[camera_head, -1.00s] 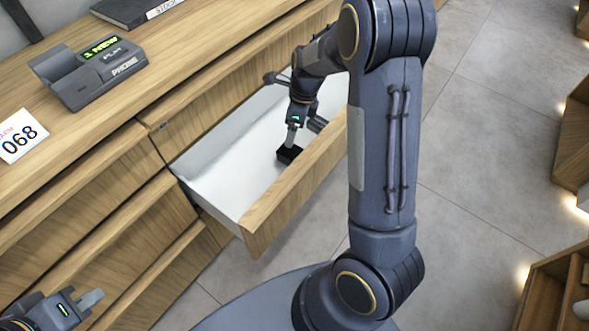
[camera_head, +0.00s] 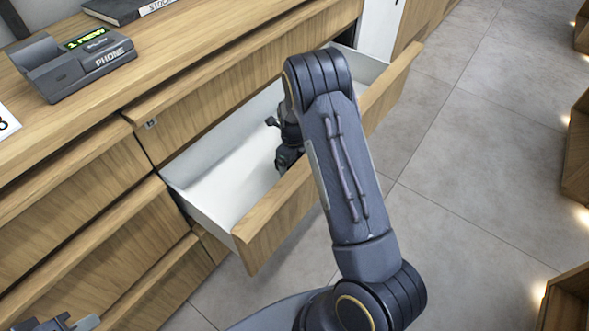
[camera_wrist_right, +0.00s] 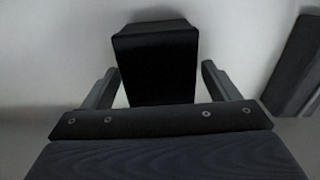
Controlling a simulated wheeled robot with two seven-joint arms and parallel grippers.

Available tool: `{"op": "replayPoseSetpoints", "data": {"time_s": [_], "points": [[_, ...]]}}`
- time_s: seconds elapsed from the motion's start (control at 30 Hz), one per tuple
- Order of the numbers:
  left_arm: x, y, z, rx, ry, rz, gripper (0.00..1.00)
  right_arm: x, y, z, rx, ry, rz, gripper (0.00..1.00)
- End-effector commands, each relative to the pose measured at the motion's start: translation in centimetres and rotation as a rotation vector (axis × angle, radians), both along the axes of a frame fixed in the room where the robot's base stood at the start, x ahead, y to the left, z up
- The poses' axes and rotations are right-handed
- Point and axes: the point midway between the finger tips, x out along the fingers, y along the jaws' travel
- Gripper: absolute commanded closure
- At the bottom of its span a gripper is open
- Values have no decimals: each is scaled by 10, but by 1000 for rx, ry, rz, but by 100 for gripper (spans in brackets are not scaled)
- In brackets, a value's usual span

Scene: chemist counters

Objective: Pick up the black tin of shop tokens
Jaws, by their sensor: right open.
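The black tin (camera_wrist_right: 156,62) shows in the right wrist view as a dark box against the white drawer floor. My right gripper (camera_wrist_right: 158,70) is open, with one finger on each side of the tin and a gap visible on both sides. In the head view my right arm reaches into the open drawer (camera_head: 215,205); its wrist is low inside and the fingertips and tin are hidden behind the drawer front and arm. My left gripper (camera_head: 62,323) is at the bottom left edge, partly cut off and away from the drawer; its opening is unclear.
The wooden drawer front (camera_head: 275,222) stands between my base and the drawer inside. A grey phone device (camera_head: 85,65) and a dark book (camera_head: 125,8) lie on the counter. A dark grey bar (camera_wrist_right: 298,65) is right of the tin, unidentified. Tiled floor (camera_head: 460,150) is open at right.

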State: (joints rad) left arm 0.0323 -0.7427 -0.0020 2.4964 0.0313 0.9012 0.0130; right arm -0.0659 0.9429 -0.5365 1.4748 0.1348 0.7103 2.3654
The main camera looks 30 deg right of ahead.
Motion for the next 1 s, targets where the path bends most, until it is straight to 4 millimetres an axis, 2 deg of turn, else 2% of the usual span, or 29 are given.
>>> {"op": "replayPoseSetpoints", "data": {"time_s": [0.2,0.23,0.7,1.0], "points": [[0,0,0,0,0,0,100,0,0,-1,0,-1,0,18],[0,0,0,0,0,0,100,0,0,-1,0,-1,0,21],[0,0,0,0,0,0,100,0,0,-1,0,-1,0,81],[0,0,1,0,0,0,100,1,0,2,-1,-3,0,81]]}}
